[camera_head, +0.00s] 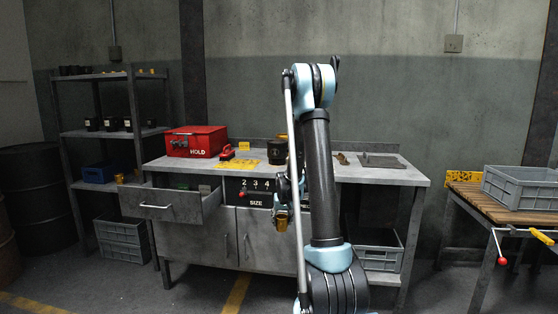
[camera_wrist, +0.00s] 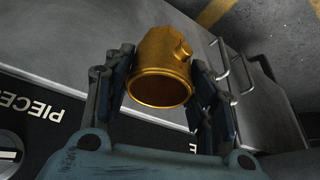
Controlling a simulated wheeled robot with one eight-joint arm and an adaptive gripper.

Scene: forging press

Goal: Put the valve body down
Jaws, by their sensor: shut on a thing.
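The valve body is a golden, hollow, round piece with a small side boss; it shows in the wrist view (camera_wrist: 163,52) with its open end toward the camera. My gripper (camera_wrist: 162,80) is shut on it, one finger on each side. In the head view the gripper (camera_head: 282,208) hangs in front of the workbench, lower than its top, and the valve body (camera_head: 281,223) shows as a small golden piece there. My arm hides part of the bench behind. The valve body appears clear of any surface.
The workbench (camera_head: 400,175) carries a red HOLD box (camera_head: 196,141), a yellow patch (camera_head: 240,164), a dark cup-like container (camera_head: 277,151) and a flat grey plate (camera_head: 382,161). An open drawer (camera_head: 172,204) juts out at left. A wooden table (camera_head: 475,200) with a grey crate (camera_head: 521,188) stands right.

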